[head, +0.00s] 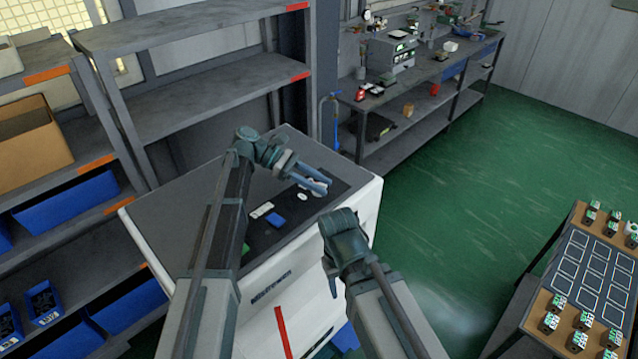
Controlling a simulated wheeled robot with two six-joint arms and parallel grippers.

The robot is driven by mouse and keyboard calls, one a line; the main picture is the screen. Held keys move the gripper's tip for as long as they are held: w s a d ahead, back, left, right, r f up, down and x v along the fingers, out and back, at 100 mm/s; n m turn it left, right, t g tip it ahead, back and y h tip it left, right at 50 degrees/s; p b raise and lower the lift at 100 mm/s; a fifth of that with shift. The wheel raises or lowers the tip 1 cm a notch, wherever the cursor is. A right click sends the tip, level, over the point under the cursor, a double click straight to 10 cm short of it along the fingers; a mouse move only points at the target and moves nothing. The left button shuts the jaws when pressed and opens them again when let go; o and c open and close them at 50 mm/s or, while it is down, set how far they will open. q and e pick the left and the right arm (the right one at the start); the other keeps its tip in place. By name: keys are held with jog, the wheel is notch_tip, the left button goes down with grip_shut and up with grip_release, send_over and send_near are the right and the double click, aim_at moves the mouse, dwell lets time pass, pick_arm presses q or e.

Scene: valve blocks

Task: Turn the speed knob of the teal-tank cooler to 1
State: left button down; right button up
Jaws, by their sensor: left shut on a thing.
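A white cooler (345,215) with a grey top and dark lettering on its front stands in the middle of the head view. A dark control panel (285,232) lies along its top edge. My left gripper (320,186) reaches over the far right end of the panel, shut on a small pale knob that its fingers mostly hide. The knob's setting cannot be read. On the panel are a white round part (303,197), a white label (262,210) and a blue piece (275,221). No teal tank can be made out. My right gripper (331,283) hangs before the cooler's front, its fingers unclear.
Grey shelves (195,50) with a cardboard box (30,145) and blue bins (67,204) stand at left. A workbench (400,125) with instruments runs along the back. A table (535,285) with several small blocks is at right. Green floor (460,210) is clear between.

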pick_arm(q)
jog(key=shift+m+g, duration=0.4)
jog(key=c, duration=0.9)
grip_release()
